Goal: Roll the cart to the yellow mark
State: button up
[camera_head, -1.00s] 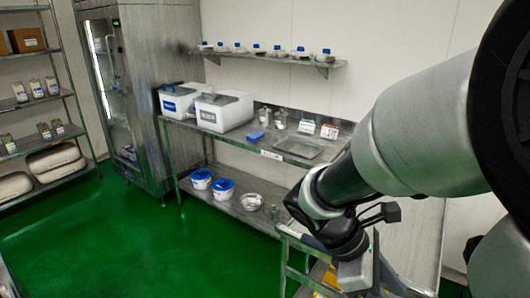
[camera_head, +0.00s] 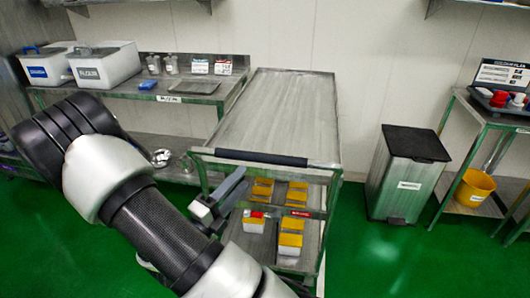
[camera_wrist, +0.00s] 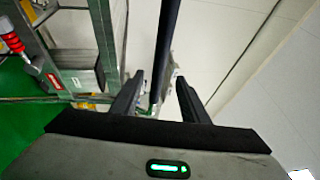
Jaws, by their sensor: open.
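The cart (camera_head: 285,110) is a steel trolley with a bare flat top and a black handle bar (camera_head: 262,158) along its near edge. It stands against the back wall, beside the work table. Its lower shelves hold several yellow-topped boxes (camera_head: 291,240). My gripper (camera_head: 232,188) is open, just below and in front of the handle's left half. In the wrist view, the dark handle bar (camera_wrist: 167,45) runs between the spread fingers of my gripper (camera_wrist: 159,80); I cannot tell whether it touches them. The yellow mark is not in view.
A steel table (camera_head: 190,98) with white bins (camera_head: 104,64) stands left of the cart. A grey bin with a black lid (camera_head: 402,175) stands to the right, then a rack (camera_head: 470,205) with a yellow bucket (camera_head: 475,186). Green floor (camera_head: 375,262) is clear at the front right.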

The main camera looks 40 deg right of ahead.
jog(key=b+x, duration=0.1)
jog(key=x, duration=1.3)
grip_shut()
